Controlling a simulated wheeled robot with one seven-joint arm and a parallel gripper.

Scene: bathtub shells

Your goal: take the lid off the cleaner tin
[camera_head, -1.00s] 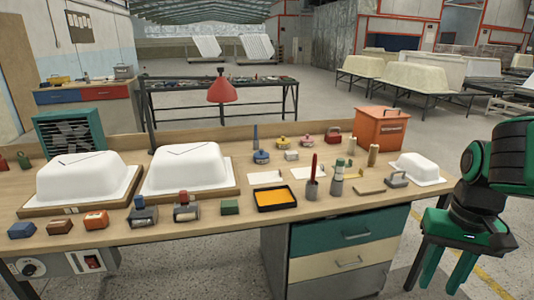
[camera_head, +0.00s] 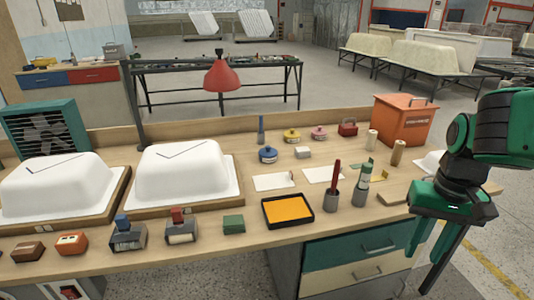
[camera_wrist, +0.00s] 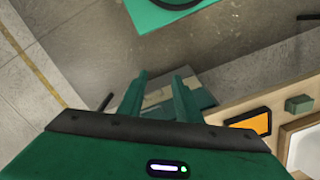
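Three small round tins with knobbed lids sit towards the back of the workbench in the head view: a blue one (camera_head: 268,155), a yellow one (camera_head: 292,135) and a pink one (camera_head: 318,132). Their lids appear to be on. No label is readable, so I cannot tell which is the cleaner tin. My gripper (camera_head: 422,270) hangs at the bench's front right, well apart from the tins, fingers pointing down. In the wrist view, the fingers (camera_wrist: 162,82) are spread with nothing between them. The tins are not visible there.
An orange box (camera_head: 403,120) stands at the back right. A red lamp (camera_head: 222,77) hangs over the back. Cups with tools (camera_head: 331,201), a yellow-filled tray (camera_head: 288,211) and white tub shells (camera_head: 181,172) crowd the bench.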

